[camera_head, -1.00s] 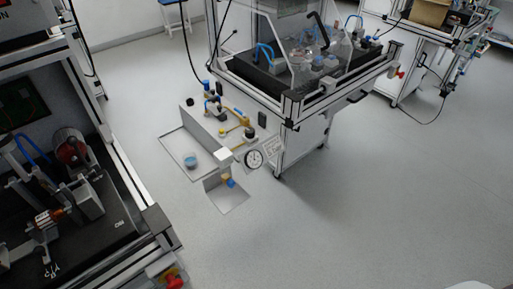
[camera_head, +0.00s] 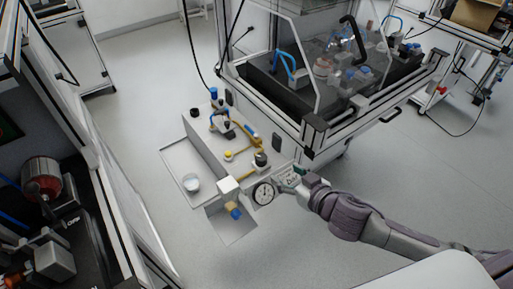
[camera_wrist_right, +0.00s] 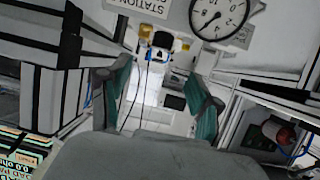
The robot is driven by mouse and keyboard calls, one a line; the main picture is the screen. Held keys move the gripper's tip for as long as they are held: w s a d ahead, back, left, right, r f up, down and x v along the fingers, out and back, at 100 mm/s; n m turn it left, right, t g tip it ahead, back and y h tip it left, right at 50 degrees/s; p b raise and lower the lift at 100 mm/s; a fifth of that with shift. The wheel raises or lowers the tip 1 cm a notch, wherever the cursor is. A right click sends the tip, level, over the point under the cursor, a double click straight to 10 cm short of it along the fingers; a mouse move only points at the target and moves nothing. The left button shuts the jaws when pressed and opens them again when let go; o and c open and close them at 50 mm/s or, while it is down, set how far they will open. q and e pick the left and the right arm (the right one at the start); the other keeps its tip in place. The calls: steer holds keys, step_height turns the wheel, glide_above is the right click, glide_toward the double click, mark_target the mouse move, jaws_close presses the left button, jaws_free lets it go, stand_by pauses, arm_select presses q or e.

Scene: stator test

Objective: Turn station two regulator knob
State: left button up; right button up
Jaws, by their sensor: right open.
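The station panel (camera_head: 205,135) carries a round white pressure gauge (camera_head: 263,193) on its front. A dark round knob (camera_head: 260,158) stands on yellow fittings above the gauge and looks like the regulator knob. My right gripper (camera_head: 288,179) is just right of the gauge and partly covers a printed label. In the right wrist view, its two teal-padded fingers (camera_wrist_right: 160,100) are spread with nothing between them. Beyond them are the dark knob (camera_wrist_right: 162,40) with yellow fittings, the gauge (camera_wrist_right: 218,15) and a label reading "STATION" (camera_wrist_right: 150,8). My left gripper is not in view.
A framed bench (camera_head: 310,135) with a clear enclosure and glassware stands behind the panel. Another machine with a red motor (camera_head: 42,185) is at the left. Open floor lies between.

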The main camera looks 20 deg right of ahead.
mark_target(263, 157)
steer(key=x, duration=0.4)
steer(key=shift+w+a+r, duration=0.2)
steer(key=shift+w+a, duration=0.1)
steer(key=x, duration=0.8)
steer(key=shift+w+a+f, duration=0.1)
steer(key=shift+w+f, duration=0.1)
steer(key=shift+w, duration=0.1)
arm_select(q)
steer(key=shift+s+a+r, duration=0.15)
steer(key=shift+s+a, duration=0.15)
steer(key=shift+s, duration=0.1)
arm_select(e)
steer(key=c, duration=1.2)
steer(key=shift+o, duration=0.2)
steer(key=n+y+p, duration=0.1)
steer(key=p, duration=0.1)
steer(key=n+g+y+p, duration=0.1)
steer(key=n+y+p, duration=0.1)
steer(key=shift+r+y+p, duration=0.3)
steer(key=shift+r, duration=0.1)
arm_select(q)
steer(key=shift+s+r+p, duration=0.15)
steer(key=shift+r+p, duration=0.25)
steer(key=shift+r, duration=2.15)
arm_select(e)
steer(key=shift+f+n+g+y, duration=0.35)
steer(key=shift+n+g+y, duration=0.45)
steer(key=shift+n+y, duration=0.15)
